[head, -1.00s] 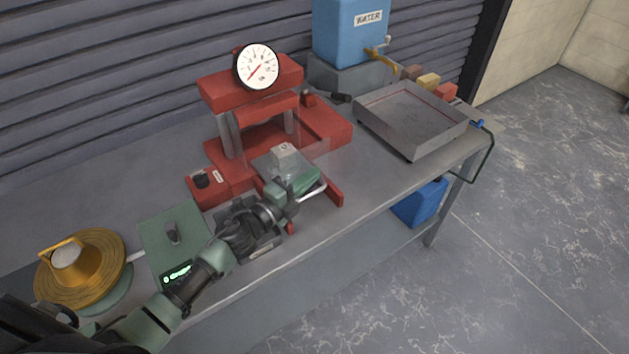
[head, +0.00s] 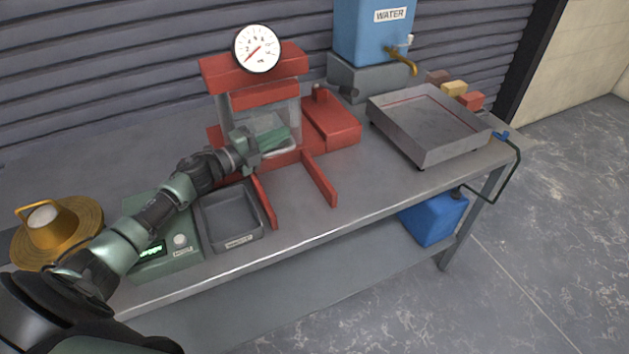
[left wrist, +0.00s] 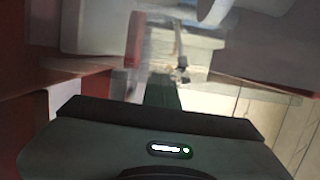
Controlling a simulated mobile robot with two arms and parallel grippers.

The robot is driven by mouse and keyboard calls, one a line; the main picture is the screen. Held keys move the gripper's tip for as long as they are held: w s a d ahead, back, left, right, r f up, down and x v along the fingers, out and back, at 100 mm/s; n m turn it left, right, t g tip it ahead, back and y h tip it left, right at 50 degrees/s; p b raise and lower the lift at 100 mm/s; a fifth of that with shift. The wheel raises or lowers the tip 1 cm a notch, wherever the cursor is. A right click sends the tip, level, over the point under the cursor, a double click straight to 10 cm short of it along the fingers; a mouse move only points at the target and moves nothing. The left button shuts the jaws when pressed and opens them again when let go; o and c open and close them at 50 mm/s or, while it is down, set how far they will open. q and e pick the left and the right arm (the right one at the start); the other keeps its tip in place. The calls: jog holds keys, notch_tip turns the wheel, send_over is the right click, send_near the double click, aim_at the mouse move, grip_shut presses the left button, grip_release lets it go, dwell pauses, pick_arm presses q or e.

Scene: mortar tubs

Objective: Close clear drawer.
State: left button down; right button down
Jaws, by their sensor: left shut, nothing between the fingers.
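The red press (head: 255,90) with a round dial stands at the back of the bench. The clear drawer (head: 291,113) is in under its red crossbar, between the posts. The two red rails in front are bare. My left gripper (head: 275,138) is shut and empty, at the drawer's front, and hides part of it; whether it touches the drawer I cannot tell. In the left wrist view, the dark green gripper body (left wrist: 150,145) fills the bottom, with blurred red and clear parts ahead. The pale block seen earlier cannot be made out. My right gripper is out of view.
A grey tray (head: 232,218) and a green scale (head: 170,250) stand left of the rails, below my left arm. A large metal tray (head: 430,125) stands at right. The bench front beyond the rails is clear.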

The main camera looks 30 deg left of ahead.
pick_arm(q)
jog(key=shift+w+a, duration=0.1)
jog(key=shift+a, duration=0.2)
jog(key=shift+a+r, duration=0.1)
jog(key=shift+r, duration=0.05)
notch_tip(320, 180, up, 20)
jog(key=shift+d+p, duration=0.4)
jog(key=shift+p, duration=0.05)
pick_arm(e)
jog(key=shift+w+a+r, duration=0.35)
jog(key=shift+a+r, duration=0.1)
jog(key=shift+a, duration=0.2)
